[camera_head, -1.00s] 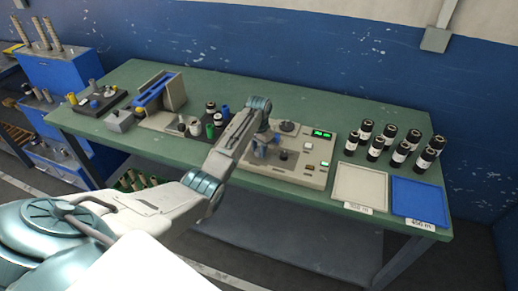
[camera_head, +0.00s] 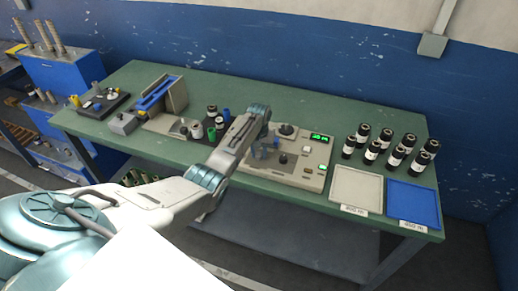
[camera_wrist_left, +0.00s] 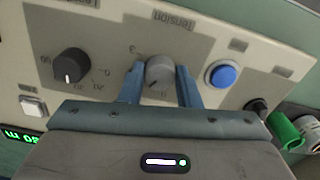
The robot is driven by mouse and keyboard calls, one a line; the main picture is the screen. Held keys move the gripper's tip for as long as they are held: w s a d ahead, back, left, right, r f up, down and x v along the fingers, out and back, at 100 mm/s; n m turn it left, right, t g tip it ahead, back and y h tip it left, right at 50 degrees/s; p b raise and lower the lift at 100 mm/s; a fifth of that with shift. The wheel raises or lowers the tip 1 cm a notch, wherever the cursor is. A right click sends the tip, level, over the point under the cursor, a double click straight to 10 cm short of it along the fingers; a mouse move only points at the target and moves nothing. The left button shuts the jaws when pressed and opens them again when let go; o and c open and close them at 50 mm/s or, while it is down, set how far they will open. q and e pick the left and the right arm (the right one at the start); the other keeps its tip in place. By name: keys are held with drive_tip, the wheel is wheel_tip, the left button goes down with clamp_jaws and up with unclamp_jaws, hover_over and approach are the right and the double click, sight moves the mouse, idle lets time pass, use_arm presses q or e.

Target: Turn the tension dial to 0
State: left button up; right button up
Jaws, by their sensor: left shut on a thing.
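The tension dial (camera_wrist_left: 159,72) is a grey round knob under the printed word "Tension" in the left wrist view. My left gripper (camera_wrist_left: 160,76) has its two blue fingers on either side of the knob, shut on it. In the head view my left gripper (camera_head: 264,150) is over the beige control panel (camera_head: 300,183), where my arm and fingers hide the dial. My right gripper is not in view.
A black dial (camera_wrist_left: 71,66) sits left of the tension dial and a blue button (camera_wrist_left: 222,75) right of it. A green-lit display (camera_head: 319,137) is on the panel. A beige tray (camera_head: 357,188), a blue tray (camera_head: 414,202) and several black rolls (camera_head: 372,152) stand to the right.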

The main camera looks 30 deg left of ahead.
use_arm(q)
drive_tip(key=n+p, duration=0.1)
drive_tip(key=n, duration=0.1)
drive_tip(key=n+p, duration=0.1)
drive_tip(key=shift+r+n, duration=0.2)
drive_tip(key=shift+n, duration=0.2)
drive_tip(key=n+p, duration=0.1)
drive_tip(key=n, duration=0.2)
drive_tip(key=shift+n, duration=0.3)
drive_tip(key=n+p, duration=0.1)
drive_tip(key=n, duration=0.1)
drive_tip(key=shift+w+f+n, duration=0.1)
drive_tip(key=shift+n, duration=0.9)
drive_tip(key=shift+p, duration=0.3)
drive_tip(key=o, duration=1)
drive_tip(key=shift+f, duration=0.1)
